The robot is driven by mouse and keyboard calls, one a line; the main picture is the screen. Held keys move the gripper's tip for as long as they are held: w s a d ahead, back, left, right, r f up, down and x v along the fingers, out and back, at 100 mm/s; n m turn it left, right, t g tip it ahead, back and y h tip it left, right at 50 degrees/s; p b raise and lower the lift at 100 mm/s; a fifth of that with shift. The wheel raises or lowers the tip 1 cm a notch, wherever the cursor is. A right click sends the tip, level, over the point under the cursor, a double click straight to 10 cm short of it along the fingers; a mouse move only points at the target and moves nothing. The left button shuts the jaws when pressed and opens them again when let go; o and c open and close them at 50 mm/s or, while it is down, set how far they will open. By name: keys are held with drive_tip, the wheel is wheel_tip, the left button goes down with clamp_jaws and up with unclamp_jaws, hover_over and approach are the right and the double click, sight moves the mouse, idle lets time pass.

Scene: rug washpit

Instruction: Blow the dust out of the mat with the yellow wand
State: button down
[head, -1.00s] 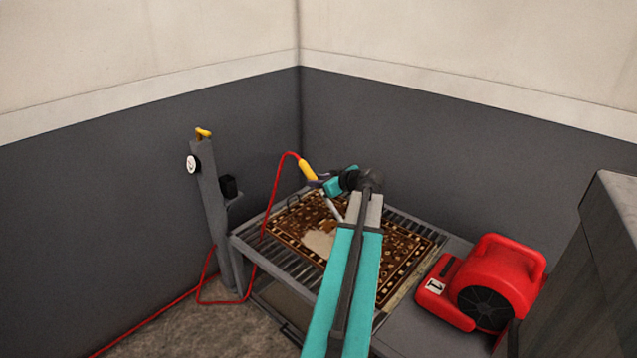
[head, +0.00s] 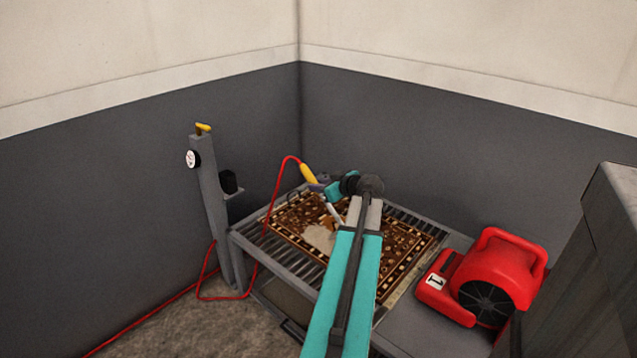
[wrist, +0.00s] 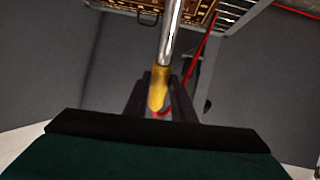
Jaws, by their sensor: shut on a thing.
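The yellow wand (head: 307,172) is held above the mat, its silver tube angling down toward the mat's surface. A red hose runs from its upper end. My gripper (head: 318,184) is shut on the wand's yellow handle. In the wrist view my gripper (wrist: 159,98) has its dark fingers on either side of the yellow wand (wrist: 158,90). The brown patterned mat (head: 394,262) lies on the slatted table, with a pale dusty patch (head: 320,238) near its middle. My arm hides part of the mat. Whether the wand's tip touches it, I cannot tell.
A grey slatted table (head: 262,250) bears the mat. A red blower (head: 490,275) stands at its right. A grey post (head: 212,200) with a yellow lever (head: 204,128), a gauge (head: 192,158) and a black holder (head: 229,182) stands at left. Red hose (head: 150,322) lies on the floor.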

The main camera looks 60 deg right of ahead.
drive_tip(key=shift+f, duration=0.6)
drive_tip(key=shift+d, duration=0.1)
